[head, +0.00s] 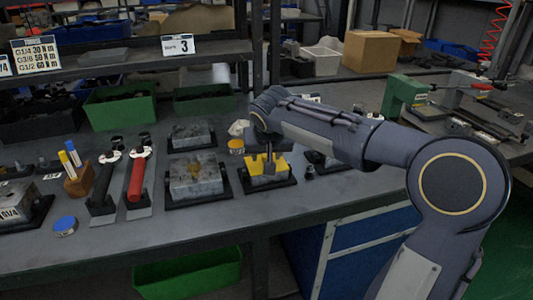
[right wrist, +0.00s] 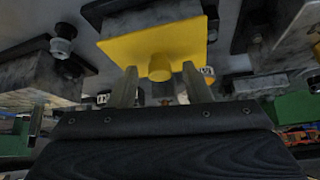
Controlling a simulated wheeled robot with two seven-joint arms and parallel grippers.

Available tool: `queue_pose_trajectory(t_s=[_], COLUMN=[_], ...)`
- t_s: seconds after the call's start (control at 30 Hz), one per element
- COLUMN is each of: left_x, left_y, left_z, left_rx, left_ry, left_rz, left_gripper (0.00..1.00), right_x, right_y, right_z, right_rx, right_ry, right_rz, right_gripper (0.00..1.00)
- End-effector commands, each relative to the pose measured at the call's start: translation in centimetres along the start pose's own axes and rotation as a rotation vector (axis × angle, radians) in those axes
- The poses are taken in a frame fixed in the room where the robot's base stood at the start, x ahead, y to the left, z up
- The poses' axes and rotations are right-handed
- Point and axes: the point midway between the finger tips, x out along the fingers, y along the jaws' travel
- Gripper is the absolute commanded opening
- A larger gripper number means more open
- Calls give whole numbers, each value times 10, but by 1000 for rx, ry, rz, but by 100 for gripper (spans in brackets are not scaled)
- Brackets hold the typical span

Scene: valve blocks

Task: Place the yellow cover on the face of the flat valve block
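The yellow cover (head: 283,162) lies on top of a grey valve block (head: 258,182) in a black tray, right of the table's middle. In the right wrist view the cover (right wrist: 190,38) is a flat plate with a round knob, lying against the block's face. My right gripper (head: 264,165) is directly over the cover, partly hiding it in the head view. In the right wrist view the two fingers (right wrist: 160,72) stand apart on either side of the knob, with gaps visible. My left gripper is not in view.
Left of it, another grey block (head: 182,188) with a round brownish spot stands in a black tray, with a further block (head: 187,136) behind. A red-handled tool (head: 136,182), a black-handled tool (head: 102,187) and a blue lid (head: 65,225) lie farther left. Green bins (head: 120,110) stand behind.

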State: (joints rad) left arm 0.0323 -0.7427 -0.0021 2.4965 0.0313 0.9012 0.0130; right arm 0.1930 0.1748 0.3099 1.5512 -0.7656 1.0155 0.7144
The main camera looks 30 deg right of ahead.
Motion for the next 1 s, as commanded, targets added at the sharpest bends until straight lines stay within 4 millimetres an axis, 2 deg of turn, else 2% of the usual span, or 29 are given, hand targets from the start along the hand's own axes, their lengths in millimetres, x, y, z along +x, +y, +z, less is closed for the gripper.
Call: queue_pose_trajectory(t_s=[0.2, 0.33, 0.73, 0.9, 1.0], left_x=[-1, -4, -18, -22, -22], left_y=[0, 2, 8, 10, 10], left_z=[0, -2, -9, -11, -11], left_rx=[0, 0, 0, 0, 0], left_ry=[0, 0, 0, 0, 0], left_rz=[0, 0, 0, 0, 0], left_gripper=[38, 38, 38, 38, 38], right_x=[-1, -11, -93, -115, -122], right_y=[0, 0, 0, 0, 0], right_z=[-1, -3, -4, -3, -2], right_rx=[0, 0, 0, 0, 0], right_ry=[0, 3, 3, 2, 1], right_rz=[0, -1, -2, -1, 0], right_gripper=[44, 44, 44, 44, 44])
